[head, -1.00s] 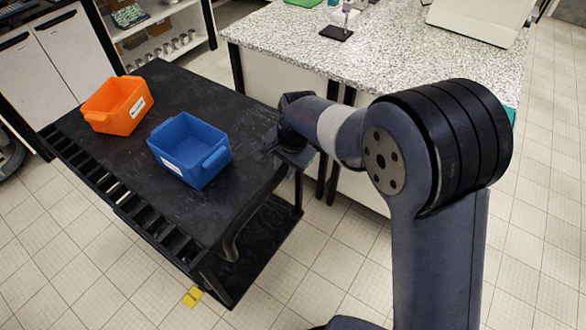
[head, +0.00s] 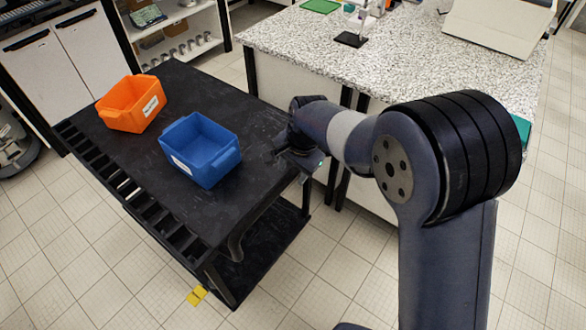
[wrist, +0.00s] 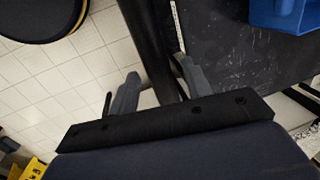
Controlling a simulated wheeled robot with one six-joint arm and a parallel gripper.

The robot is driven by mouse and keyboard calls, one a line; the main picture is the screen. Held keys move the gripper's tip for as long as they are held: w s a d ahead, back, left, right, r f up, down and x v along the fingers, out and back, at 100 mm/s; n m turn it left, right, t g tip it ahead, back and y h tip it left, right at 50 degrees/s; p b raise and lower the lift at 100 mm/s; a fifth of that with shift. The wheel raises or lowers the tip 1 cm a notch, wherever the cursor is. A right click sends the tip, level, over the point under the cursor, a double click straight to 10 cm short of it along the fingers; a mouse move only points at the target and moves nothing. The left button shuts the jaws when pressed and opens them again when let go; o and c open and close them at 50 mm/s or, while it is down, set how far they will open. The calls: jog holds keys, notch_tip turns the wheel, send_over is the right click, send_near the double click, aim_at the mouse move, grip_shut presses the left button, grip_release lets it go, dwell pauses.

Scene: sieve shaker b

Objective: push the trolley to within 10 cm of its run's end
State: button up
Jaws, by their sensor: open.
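The trolley (head: 140,160) is a black two-tier cart. An orange bin (head: 130,108) and a blue bin (head: 205,155) stand on its top. My gripper (head: 288,160) is at the trolley's right edge in the head view, largely hidden by my own wrist. In the wrist view my gripper (wrist: 158,88) has its two fingers apart, with a black bar of the trolley (wrist: 165,60) running up between them. I cannot tell whether the fingers touch the bar. The blue bin also shows in the wrist view (wrist: 285,14).
A speckled counter (head: 330,65) stands beyond the trolley on the right. White cabinets (head: 75,65) and a shelf (head: 185,30) stand behind it. Tiled floor is clear at front left and right.

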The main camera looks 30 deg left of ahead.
jog(key=shift+r, duration=0.1)
notch_tip(320, 180, up, 10)
jog(key=d, duration=0.2)
jog(key=shift+r+b, duration=0.2)
jog(key=shift+b, duration=0.25)
jog(key=shift+s, duration=0.1)
jog(key=f, duration=0.3)
jog(key=a+f, duration=0.1)
jog(key=f, duration=0.3)
jog(key=a+f+p, duration=0.1)
jog(key=f, duration=0.2)
jog(key=shift+f, duration=0.4)
jog(key=shift+d, duration=0.25)
jog(key=shift+r, duration=0.1)
